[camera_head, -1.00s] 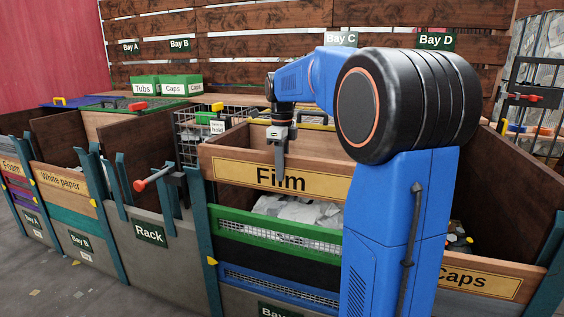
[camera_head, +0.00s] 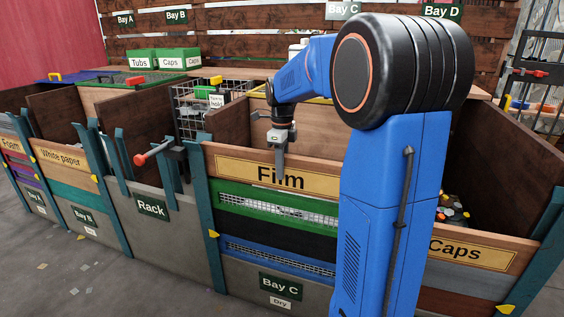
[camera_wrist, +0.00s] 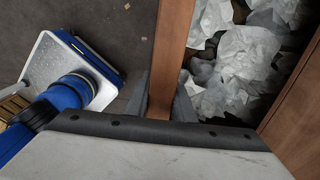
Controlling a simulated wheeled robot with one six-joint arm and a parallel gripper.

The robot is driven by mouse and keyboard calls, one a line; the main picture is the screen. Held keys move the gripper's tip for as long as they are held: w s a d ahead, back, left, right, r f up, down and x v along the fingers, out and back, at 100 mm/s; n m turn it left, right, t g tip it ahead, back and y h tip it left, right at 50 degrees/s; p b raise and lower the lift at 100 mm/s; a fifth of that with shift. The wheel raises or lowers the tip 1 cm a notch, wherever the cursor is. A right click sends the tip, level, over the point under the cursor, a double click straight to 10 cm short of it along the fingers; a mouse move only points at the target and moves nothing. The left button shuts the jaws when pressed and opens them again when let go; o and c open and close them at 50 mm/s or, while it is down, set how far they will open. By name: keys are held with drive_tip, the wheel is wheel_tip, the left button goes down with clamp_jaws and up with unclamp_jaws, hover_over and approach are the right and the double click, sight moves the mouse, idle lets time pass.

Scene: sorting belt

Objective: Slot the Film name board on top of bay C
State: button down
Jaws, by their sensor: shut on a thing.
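The Film name board (camera_head: 240,170) is a wooden plank with a yellow label, roughly level across the front of bay C. It sits just above the green mesh-fronted board (camera_head: 235,203), with little or no gap; I cannot tell if they touch. Its left end is at the teal post (camera_head: 207,240); its right end is hidden behind my arm. My gripper (camera_head: 280,150) is shut on the board's top edge from above. In the wrist view the board (camera_wrist: 174,45) runs between the fingers (camera_wrist: 160,98). The Bay C plate (camera_head: 280,284) is below.
Whitish film scraps (camera_wrist: 235,60) lie in the bay behind the board. The rack (camera_head: 152,208) with a red-handled lever (camera_head: 150,155) stands to the left. The Caps board (camera_head: 470,252) is to the right, and a wire basket (camera_head: 190,118) stands behind.

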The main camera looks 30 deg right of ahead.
drive_tip(key=shift+f, duration=0.25)
drive_tip(key=shift+f, duration=0.5)
drive_tip(key=shift+f, duration=0.1)
drive_tip(key=c, duration=1.4)
unclamp_jaws()
drive_tip(key=shift+f, duration=0.1)
drive_tip(key=shift+c, duration=0.2)
wheel_tip(320, 180, up, 17)
drive_tip(key=shift+r, duration=0.2)
